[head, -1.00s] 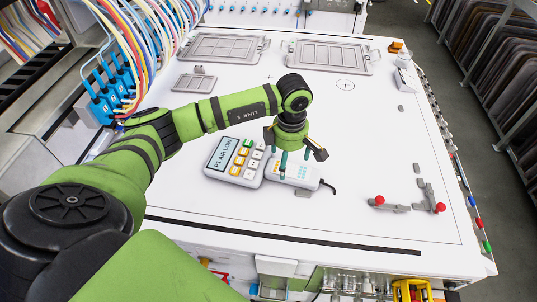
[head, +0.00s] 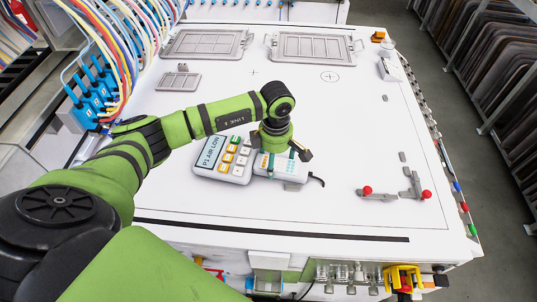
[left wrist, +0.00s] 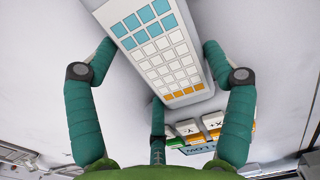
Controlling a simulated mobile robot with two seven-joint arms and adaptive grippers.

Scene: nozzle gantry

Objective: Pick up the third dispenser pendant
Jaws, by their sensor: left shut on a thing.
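The slim white pendant (head: 282,168), with rows of small keys and a dark cable at its right end, lies on the white table beside a larger keypad. In the left wrist view the pendant (left wrist: 155,50) shows blue, white and orange keys. My left gripper (head: 284,158) is over it from above. Its fingers stand on both long sides of the pendant and are shut on it, with another finger near its orange-key end. I cannot see a clear gap between pendant and table. My right gripper is not in view.
The larger keypad (head: 224,160) reading "P1 AIR LOW" sits close on the left. Red-knobbed clamps (head: 410,190) stand to the right. Grey framed plates (head: 207,44) lie at the back. Hoses (head: 110,50) hang at the left. The table's middle right is clear.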

